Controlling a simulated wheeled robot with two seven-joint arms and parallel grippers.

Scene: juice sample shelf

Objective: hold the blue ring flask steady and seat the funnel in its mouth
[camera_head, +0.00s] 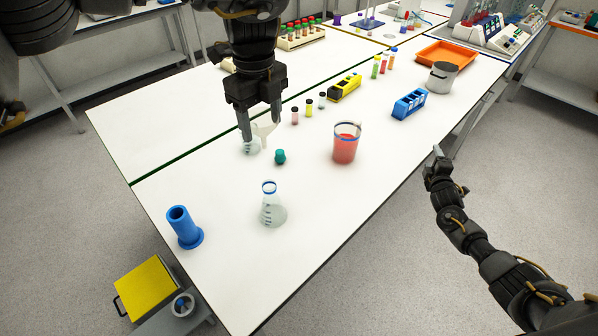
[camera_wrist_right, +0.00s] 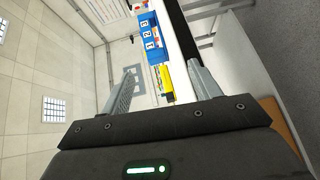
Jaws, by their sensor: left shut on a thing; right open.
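The blue ring flask (camera_head: 272,214) is clear glass with a blue band at its mouth and pale liquid. It stands upright and apart from both grippers on the near half of the white table. My left gripper (camera_head: 260,130) points down over the table behind it, shut on a pale piece (camera_head: 266,130) that looks like the funnel; the fingers partly hide it. Another small clear glass vessel (camera_head: 251,147) is by the left fingertip; I cannot tell if they touch. My right gripper (camera_head: 437,154) is open and empty beyond the table's right edge; its fingers also show in the right wrist view (camera_wrist_right: 163,85).
A green-capped item (camera_head: 280,157) and a beaker of red liquid (camera_head: 345,145) stand nearby. A blue cylinder (camera_head: 182,226) is at front left. A blue rack (camera_head: 409,104), yellow rack (camera_head: 345,88), pot (camera_head: 441,78) and orange tray (camera_head: 447,54) are farther back. Table right of the flask is clear.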

